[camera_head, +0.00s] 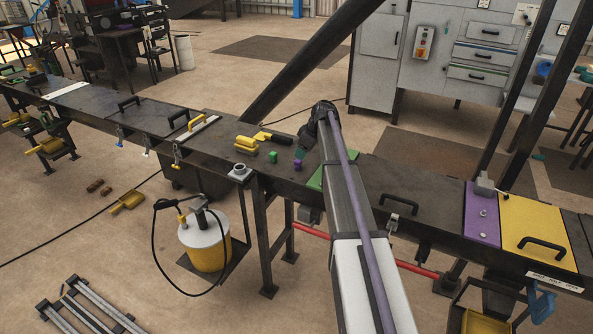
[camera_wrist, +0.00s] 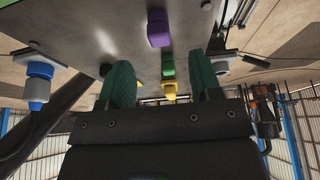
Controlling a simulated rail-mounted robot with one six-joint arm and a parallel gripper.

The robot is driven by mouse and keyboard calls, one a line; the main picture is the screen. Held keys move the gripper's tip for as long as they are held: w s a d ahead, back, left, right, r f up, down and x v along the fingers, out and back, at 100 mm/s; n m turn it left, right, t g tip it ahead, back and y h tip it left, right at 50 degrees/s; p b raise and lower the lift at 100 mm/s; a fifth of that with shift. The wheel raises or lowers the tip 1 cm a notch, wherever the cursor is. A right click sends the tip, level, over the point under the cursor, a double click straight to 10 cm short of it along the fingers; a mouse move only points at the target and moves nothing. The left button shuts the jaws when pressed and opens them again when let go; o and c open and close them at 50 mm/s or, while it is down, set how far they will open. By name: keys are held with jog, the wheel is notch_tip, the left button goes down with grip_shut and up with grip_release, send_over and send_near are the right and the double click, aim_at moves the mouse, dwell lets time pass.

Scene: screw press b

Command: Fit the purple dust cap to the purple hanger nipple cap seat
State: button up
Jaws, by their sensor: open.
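The purple dust cap appears to be the small purple block (camera_head: 297,163) on the dark bench top, just at the tip of my arm. In the wrist view the purple block (camera_wrist: 158,28) lies ahead of my fingertips, roughly in line with the gap between them. My gripper (camera_wrist: 162,78) has two green fingers spread apart with nothing held between them. In the head view my gripper (camera_head: 302,150) is small, dark and partly hidden by my arm. A purple plate (camera_head: 482,200) with small metal fittings lies on the bench at right; I cannot tell which part is the hanger nipple cap seat.
A green block (camera_head: 273,157) and yellow pieces (camera_head: 245,144) sit left of the purple block. A green plate (camera_head: 316,179) lies beside my arm. A yellow plate (camera_head: 540,232) with a black handle adjoins the purple plate. A dark slanted beam (camera_head: 310,60) rises behind the bench.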

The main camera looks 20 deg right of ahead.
aim_at(298, 160)
jog(key=shift+b+x, duration=0.4)
jog(key=shift+x, duration=0.8)
jog(key=shift+f, duration=0.15)
jog(key=b+x, duration=0.4)
jog(key=shift+w+f+b, duration=0.1)
jog(key=shift+f+b, duration=0.2)
jog(key=shift+f, duration=0.1)
jog(key=shift+w+a+f, duration=0.1)
jog(key=shift+f, duration=0.05)
jog(key=shift+r, duration=0.25)
jog(key=c, duration=1)
notch_tip(298, 160, up, 10)
jog(key=p, duration=1)
jog(key=shift+r, duration=0.2)
jog(key=shift+f, duration=0.2)
